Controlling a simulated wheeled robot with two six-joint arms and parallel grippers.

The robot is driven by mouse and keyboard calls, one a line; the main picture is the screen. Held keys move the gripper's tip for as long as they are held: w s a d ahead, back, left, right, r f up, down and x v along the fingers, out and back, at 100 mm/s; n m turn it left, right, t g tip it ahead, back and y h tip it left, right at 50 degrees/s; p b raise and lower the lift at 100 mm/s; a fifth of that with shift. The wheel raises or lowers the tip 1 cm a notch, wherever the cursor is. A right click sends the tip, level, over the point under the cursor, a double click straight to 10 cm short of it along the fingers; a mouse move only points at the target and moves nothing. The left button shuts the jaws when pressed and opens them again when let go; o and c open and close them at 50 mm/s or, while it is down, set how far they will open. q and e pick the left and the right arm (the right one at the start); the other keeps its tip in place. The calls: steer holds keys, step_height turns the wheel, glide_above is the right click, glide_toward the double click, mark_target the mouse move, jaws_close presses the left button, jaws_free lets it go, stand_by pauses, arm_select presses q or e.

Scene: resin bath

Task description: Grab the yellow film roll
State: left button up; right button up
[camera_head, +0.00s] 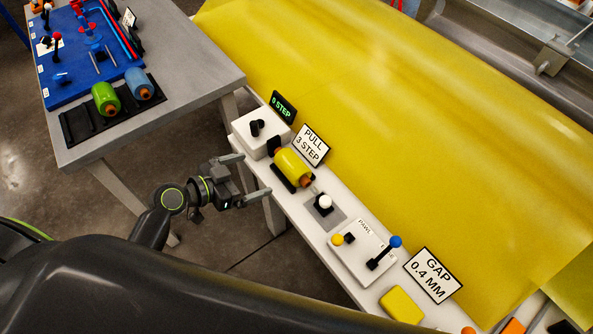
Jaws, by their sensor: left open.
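The yellow film roll (293,165) lies on its side in a small black cradle on the narrow white bench (292,205), in the middle of the head view. An orange-brown core end shows at its lower right. My left gripper (252,177) is open and empty, left of the roll and over the bench's near edge. Its two fingers point right, toward the roll, with a visible gap to it. My right gripper is not in view.
Beside the roll stand a white box (262,133), a "PULL 3 STEP" sign (312,145) and a white-knobbed lever (324,203). A blue-knobbed lever (385,252) is farther right. A grey table (185,65) holds a green roll (106,99) and blue roll (138,84). Yellow film (400,110) spans behind.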

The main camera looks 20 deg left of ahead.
mark_target(290, 161)
arm_select(q)
steer(key=b+x, duration=0.1)
steer(key=x, duration=0.9)
steer(key=shift+a+f, duration=0.1)
steer(key=shift+w+f, duration=0.2)
steer(key=shift+w, duration=0.1)
steer(key=b+x, duration=0.2)
steer(key=x, duration=0.3)
steer(key=shift+w+d+f, duration=0.1)
steer(key=shift+w+d, duration=0.05)
steer(key=shift+d, duration=0.2)
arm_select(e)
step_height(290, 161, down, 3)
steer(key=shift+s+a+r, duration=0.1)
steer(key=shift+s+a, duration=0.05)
arm_select(q)
steer(key=c, duration=0.9)
